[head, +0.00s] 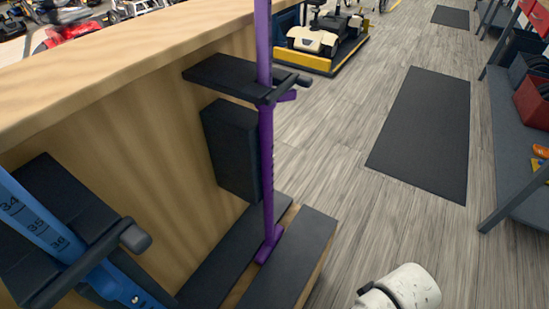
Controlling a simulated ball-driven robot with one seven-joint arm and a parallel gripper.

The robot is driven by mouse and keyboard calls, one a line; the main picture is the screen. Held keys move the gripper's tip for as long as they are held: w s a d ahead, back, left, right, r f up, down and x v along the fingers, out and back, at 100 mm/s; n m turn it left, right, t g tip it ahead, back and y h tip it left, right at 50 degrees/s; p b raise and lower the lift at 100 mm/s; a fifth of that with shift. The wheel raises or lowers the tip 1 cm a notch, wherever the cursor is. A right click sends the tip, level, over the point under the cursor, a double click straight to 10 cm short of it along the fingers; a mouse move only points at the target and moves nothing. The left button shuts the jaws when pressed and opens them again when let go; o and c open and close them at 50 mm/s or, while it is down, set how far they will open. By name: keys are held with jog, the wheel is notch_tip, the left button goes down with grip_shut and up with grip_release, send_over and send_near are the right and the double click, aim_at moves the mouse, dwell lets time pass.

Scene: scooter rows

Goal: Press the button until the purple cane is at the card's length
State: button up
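The purple cane (266,150) stands upright in a rack at the side of a wooden counter. Its top runs out of the picture and its foot stands low between black strips. A row of small marks or holes shows along its lower shaft. I cannot tell which part is the button. No card is visible. A white rounded part of my arm shows at the bottom right, but my gripper is not in view.
A blue cane (45,235) with a scale reading 34, 35, 36 stands at the left in a black bracket. The wooden counter (130,60) fills the left. A scooter (315,40) stands behind. Grey floor and a dark mat (425,130) lie open at right, beside a shelf (515,150).

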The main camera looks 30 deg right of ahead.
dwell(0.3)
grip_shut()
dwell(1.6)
